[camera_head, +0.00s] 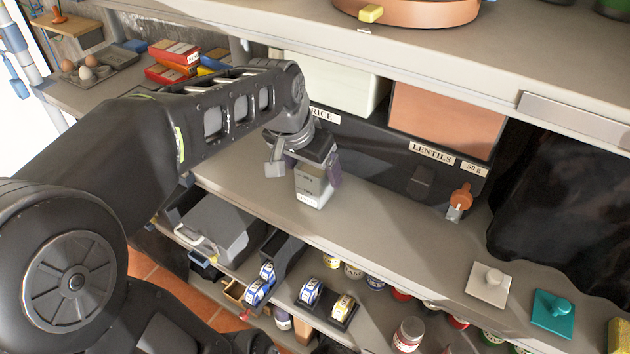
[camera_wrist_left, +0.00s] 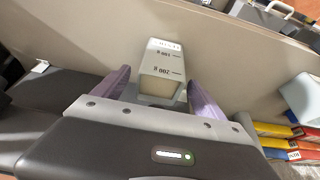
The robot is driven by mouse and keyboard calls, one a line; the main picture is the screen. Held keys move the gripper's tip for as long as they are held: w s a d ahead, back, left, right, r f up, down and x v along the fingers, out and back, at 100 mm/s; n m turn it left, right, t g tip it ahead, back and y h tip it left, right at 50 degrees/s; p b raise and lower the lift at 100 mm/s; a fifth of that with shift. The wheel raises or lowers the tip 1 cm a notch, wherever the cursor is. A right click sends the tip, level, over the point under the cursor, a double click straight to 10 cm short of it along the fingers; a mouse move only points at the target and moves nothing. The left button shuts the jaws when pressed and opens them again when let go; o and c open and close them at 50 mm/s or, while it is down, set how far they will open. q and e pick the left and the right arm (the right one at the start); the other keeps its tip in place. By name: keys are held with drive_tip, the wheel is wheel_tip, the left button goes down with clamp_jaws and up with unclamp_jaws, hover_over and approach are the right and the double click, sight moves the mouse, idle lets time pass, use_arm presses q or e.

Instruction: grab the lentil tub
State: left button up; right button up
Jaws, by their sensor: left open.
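A small pale tub (camera_head: 313,190) with gram marks stands on the grey counter, below the rice dispenser's end. It also shows in the left wrist view (camera_wrist_left: 161,72), its small label too blurred to read, so I cannot tell if it is the lentil tub. My left gripper (camera_head: 308,172) is over the tub from above. In the left wrist view its two purple fingers (camera_wrist_left: 158,88) are open, one on each side of the tub, with gaps showing. A terracotta bin (camera_head: 445,118) is above a LENTILS label (camera_head: 433,153). My right gripper is out of view.
A white bin (camera_head: 330,85) stands behind a RICE label. An orange lever (camera_head: 460,198) hangs below the lentils label. A white knobbed lid (camera_head: 489,284) and a teal one (camera_head: 553,313) lie right on the counter. A shelf below holds several jars.

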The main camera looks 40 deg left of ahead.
use_arm(q)
drive_tip(key=shift+c, duration=0.3)
clamp_jaws()
idle(0.7)
